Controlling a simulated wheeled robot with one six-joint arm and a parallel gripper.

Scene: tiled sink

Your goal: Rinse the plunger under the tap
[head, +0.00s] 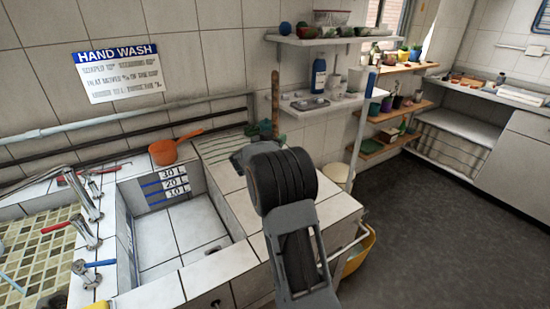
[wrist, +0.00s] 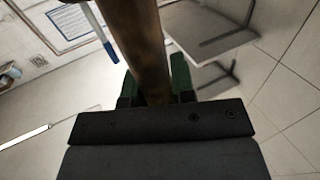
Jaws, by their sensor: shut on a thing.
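The plunger's brown wooden handle (head: 275,98) stands nearly upright behind my arm in the head view. My gripper (head: 266,134) is shut around it, above the right counter near the back wall. In the wrist view the handle (wrist: 143,40) runs between the green fingers of my gripper (wrist: 154,84). The plunger's cup is hidden in both views. Several metal taps stand along the left side of the sink basin (head: 180,238); one tap with a red lever (head: 80,220) and one with a blue lever (head: 97,268) show clearly. I see no water running.
An orange saucepan (head: 165,152) stands on the back ledge, left of my gripper. A striped mat (head: 222,146) lies beside it. Wall shelves (head: 335,101) with bottles stand close to the right of the handle. The basin looks empty and open above.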

